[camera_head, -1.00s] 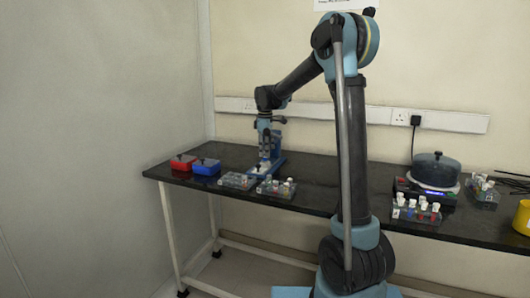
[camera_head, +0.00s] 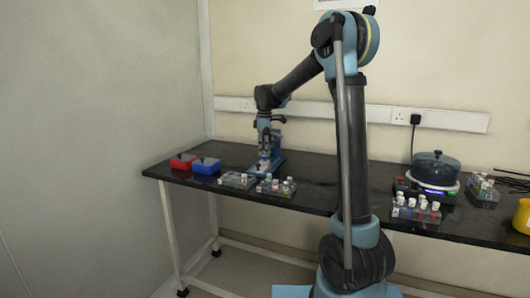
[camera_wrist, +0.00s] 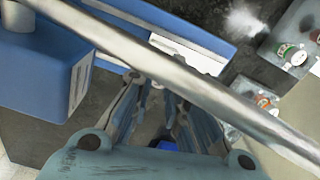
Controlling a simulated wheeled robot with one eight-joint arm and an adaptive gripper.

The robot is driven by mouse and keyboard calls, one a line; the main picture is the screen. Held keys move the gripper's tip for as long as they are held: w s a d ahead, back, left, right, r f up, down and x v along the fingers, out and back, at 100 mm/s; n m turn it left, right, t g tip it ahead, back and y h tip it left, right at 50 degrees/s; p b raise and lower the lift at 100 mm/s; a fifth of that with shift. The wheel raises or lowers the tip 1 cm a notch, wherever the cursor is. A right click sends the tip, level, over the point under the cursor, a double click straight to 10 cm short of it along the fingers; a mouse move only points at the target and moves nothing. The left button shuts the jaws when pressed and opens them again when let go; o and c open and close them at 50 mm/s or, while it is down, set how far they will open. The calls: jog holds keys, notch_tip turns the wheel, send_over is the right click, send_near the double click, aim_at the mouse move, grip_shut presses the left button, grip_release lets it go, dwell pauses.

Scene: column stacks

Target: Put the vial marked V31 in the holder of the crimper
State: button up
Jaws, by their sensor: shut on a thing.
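The blue crimper (camera_head: 277,159) stands at the back left of the black bench. In the wrist view its blue body (camera_wrist: 50,75) is at the left, and a metal bar (camera_wrist: 165,62) crosses in front of my fingers. My gripper (camera_head: 264,160) points down at the crimper's front. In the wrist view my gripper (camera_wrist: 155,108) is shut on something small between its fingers. I take it to be a vial, but it is mostly hidden and its mark cannot be read. I cannot tell whether it touches the holder.
Two racks of capped vials stand in front of the crimper, a left rack (camera_head: 237,181) and a right rack (camera_head: 275,188). A red box (camera_head: 183,161) and a blue box (camera_head: 206,166) are at the left. A hotplate with a dark pot (camera_head: 436,170) is at the right.

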jog(key=shift+f, duration=0.85)
dwell(1.0)
jog(key=o, duration=1.2)
jog(key=shift+c, duration=0.2)
jog(key=shift+r, duration=3)
jog(key=shift+a, duration=0.1)
